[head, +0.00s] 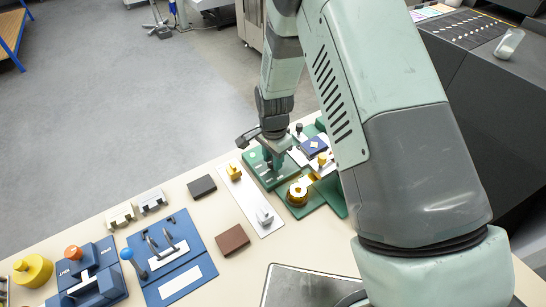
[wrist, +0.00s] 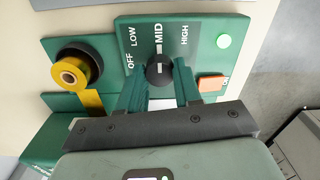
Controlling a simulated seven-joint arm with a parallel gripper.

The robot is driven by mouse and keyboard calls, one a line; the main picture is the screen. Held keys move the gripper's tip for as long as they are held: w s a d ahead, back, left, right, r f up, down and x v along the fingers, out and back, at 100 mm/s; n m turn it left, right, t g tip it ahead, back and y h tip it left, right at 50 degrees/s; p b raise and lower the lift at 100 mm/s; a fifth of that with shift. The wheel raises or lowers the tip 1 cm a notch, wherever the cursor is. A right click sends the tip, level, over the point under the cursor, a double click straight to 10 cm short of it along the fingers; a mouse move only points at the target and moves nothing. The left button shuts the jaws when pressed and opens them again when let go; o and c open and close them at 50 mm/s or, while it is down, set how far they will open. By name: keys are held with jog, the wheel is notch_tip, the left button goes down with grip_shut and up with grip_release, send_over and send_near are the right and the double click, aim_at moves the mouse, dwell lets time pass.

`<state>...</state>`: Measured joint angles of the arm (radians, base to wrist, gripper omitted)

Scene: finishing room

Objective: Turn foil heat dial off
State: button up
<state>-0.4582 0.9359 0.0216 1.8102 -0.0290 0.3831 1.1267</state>
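The foil heat dial (wrist: 159,72) is a round black knob on a green panel (wrist: 205,47) marked OFF, LOW, MID and HIGH. Its white pointer line lies toward MID in the wrist view. My gripper (wrist: 160,68) is at the dial, with one green finger on either side of the knob's near part. The fingertips are very close to the knob, and I cannot tell whether they press on it. In the head view my gripper (head: 273,157) reaches down over the green panel (head: 258,171), and the dial is hidden there.
In the head view a white plate (head: 247,198), brown block (head: 232,239) and blue fixture (head: 170,255) stand nearby.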

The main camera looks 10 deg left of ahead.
jog(key=c, duration=0.5)
jog(key=shift+o, duration=0.2)
jog(key=shift+n, duration=0.3)
jog(key=n, duration=1.2)
jog(key=shift+n, duration=0.3)
jog(key=n, duration=0.4)
jog(key=shift+a+n, duration=0.1)
jog(key=shift+n, duration=0.2)
